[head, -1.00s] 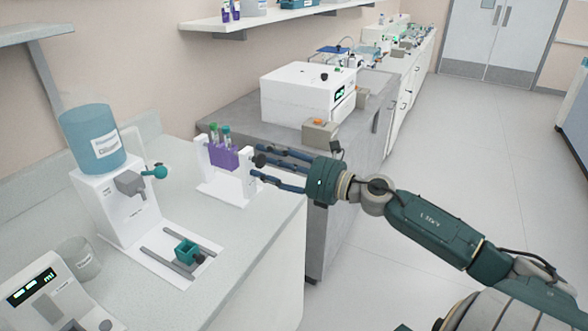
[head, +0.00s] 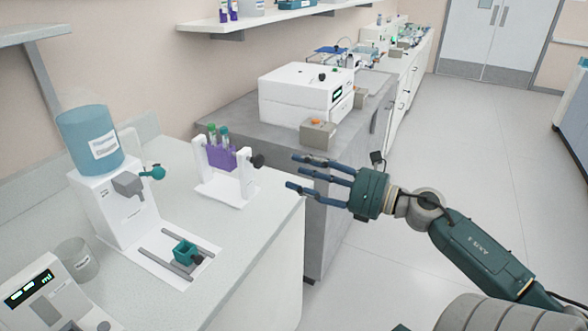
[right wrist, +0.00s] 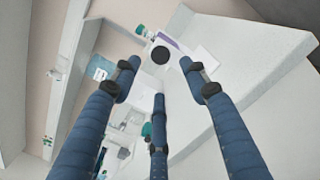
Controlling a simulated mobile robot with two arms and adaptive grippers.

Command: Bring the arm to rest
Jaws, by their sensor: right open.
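My right gripper (head: 300,174) is open and empty in the head view, off the counter's right edge. Its blue fingers point left toward a white stand (head: 222,190) that holds a purple tube rack with a black knob (head: 258,161). A clear gap lies between the fingertips and the knob. In the right wrist view the spread fingers (right wrist: 160,80) hold nothing, and the black knob (right wrist: 160,55) shows beyond them. My left gripper is not in view.
A white machine (head: 305,95) sits on the grey counter behind. The floor (head: 470,140) at right is open.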

